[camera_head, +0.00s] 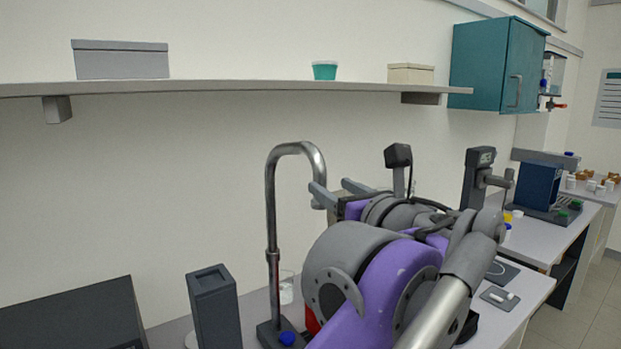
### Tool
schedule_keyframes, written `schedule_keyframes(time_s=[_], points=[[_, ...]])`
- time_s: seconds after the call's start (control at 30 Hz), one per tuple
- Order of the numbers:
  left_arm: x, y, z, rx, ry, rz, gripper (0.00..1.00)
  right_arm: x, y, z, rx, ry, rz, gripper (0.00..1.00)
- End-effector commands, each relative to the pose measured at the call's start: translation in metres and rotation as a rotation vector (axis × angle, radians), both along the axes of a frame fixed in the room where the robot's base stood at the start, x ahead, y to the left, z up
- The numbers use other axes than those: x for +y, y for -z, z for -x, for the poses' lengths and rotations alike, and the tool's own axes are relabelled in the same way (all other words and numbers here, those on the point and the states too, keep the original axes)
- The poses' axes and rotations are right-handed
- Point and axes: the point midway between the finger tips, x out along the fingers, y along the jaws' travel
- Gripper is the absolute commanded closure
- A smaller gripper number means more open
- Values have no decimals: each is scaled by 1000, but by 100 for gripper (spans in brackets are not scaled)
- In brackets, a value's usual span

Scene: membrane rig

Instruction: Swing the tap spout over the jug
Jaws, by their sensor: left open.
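The metal tap (271,220) rises from a dark base with a blue knob (288,339). Its spout (303,149) arches over to the right and its end points down. My left gripper (340,191) is open at the spout's end; one finger overlaps the tip in the picture, and I cannot tell whether they touch. A clear glass vessel (287,290), perhaps the jug, stands behind the tap's post and is partly hidden. My purple and grey left arm covers much of the bench right of the tap. My right gripper is not in view.
A dark grey upright holder (214,306) stands left of the tap, with a black box (75,318) further left. A red thing (312,321) shows partly behind my arm. A shelf (230,87) runs above. Bench instruments (478,178) stand at the right.

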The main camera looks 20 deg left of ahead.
Motion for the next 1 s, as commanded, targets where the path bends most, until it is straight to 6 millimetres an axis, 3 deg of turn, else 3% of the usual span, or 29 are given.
schedule_keyframes(time_s=[0.4,0.87,1.0], points=[[57,0,-49,-2,-5,3,40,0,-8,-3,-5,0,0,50],[67,1,-59,-2,-1,4,40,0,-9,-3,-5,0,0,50],[67,1,-59,-1,-1,5,63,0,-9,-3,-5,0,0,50]])
